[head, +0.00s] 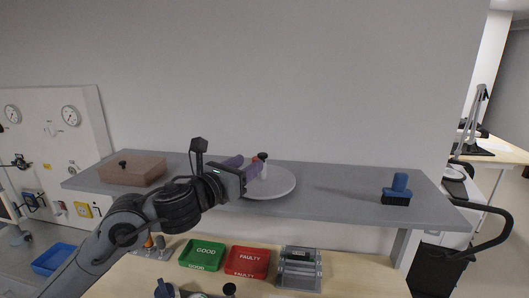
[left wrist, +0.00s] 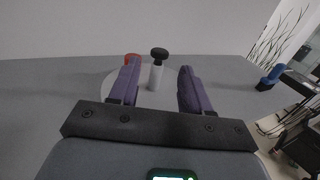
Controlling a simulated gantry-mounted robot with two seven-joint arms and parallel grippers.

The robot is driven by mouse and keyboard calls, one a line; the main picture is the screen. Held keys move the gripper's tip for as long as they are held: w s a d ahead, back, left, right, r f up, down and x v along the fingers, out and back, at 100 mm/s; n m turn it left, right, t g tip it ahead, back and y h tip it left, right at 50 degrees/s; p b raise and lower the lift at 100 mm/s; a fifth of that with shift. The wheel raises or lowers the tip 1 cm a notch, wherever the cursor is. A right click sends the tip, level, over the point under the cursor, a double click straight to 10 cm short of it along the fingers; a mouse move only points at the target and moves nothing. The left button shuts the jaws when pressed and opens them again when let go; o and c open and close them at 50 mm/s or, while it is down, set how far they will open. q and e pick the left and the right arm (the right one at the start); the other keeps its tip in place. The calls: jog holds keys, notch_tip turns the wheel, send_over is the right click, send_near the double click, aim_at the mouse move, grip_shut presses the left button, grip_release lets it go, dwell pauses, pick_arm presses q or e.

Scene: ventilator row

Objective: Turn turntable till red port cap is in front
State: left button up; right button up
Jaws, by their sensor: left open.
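The turntable (head: 281,185) is a light grey disc on the grey shelf. It also shows in the left wrist view (left wrist: 111,88). A white bottle with a black cap (head: 262,168) stands on it; the left wrist view shows it too (left wrist: 157,70). A red cap (left wrist: 132,57) shows behind the left finger in the wrist view, at the far left of the disc; most of what it belongs to is hidden. My left gripper (head: 242,167) is open over the turntable's near left side, its purple fingers apart with nothing gripped. The bottle appears between and beyond the fingertips. My right gripper is not in view.
Below are a green GOOD bin (head: 202,254), a red FAULTY bin (head: 247,262) and a grey device (head: 299,268).

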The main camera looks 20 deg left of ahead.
aim_at(260, 155)
pick_arm(q)
jog(key=p+x, duration=0.1)
jog(key=x, duration=0.5)
jog(key=shift+w+d+r+p, duration=0.1)
jog(key=shift+w+r+p, duration=0.05)
jog(key=shift+p, duration=0.25)
jog(key=shift+w+d, duration=0.15)
jog(key=shift+w, duration=0.5)
grip_shut()
